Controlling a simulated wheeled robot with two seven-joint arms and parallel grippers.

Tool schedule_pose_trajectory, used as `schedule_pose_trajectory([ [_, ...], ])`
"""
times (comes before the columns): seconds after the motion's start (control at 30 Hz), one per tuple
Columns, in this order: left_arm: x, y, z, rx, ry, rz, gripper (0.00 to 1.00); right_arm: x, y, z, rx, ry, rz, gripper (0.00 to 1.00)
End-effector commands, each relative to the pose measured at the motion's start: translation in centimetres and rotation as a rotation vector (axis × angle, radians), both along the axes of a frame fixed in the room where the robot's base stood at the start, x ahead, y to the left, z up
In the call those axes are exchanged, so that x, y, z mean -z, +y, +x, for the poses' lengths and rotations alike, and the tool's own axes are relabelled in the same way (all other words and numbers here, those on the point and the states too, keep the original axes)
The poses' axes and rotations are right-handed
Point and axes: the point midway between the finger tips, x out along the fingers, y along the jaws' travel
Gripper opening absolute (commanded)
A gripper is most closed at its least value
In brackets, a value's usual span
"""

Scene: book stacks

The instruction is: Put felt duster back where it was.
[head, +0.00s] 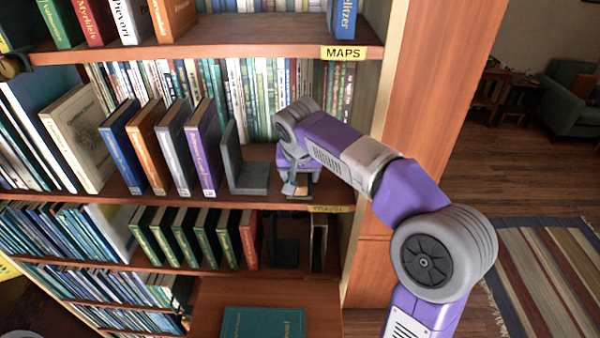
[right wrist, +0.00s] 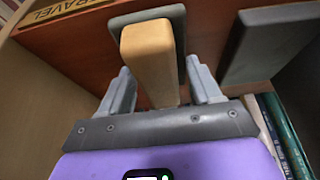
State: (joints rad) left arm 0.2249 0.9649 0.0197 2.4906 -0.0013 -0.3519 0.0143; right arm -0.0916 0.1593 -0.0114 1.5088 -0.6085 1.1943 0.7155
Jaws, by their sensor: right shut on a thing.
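The felt duster, a tan wooden block (right wrist: 152,62) on a grey felt pad (right wrist: 148,18), is between the two grey fingers of my right gripper (right wrist: 162,92) in the right wrist view. In the head view my right gripper (head: 299,183) reaches into the shelf labelled TRAVEL, near its right end. My left gripper is not in view.
A dark grey bookend (head: 250,178) stands just left of the gripper, beside a purple book (head: 203,146). The TRAVEL label (head: 328,209) is on the shelf edge. The wooden side panel (head: 425,100) closes the right. The MAPS shelf (head: 220,55) is overhead.

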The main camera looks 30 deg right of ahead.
Motion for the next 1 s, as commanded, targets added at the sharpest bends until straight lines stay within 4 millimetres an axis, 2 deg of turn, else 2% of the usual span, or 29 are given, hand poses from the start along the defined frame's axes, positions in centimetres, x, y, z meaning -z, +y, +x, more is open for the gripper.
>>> schedule_pose_trajectory([
  [0.07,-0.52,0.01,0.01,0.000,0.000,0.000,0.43,0.19,-0.21,0.22,0.002,-0.001,-0.001,0.35],
  [0.43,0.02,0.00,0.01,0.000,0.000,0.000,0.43,0.79,-0.17,0.28,0.001,-0.002,-0.001,0.35],
  [0.47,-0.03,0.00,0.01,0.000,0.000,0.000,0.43,0.75,-0.18,0.27,0.001,-0.001,0.000,0.66],
  [0.6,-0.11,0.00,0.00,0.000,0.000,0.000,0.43,0.70,-0.20,0.25,0.001,-0.001,-0.001,0.88],
  [1.0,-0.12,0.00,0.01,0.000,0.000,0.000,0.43,0.72,-0.24,0.25,0.002,0.001,-0.001,0.89],
])
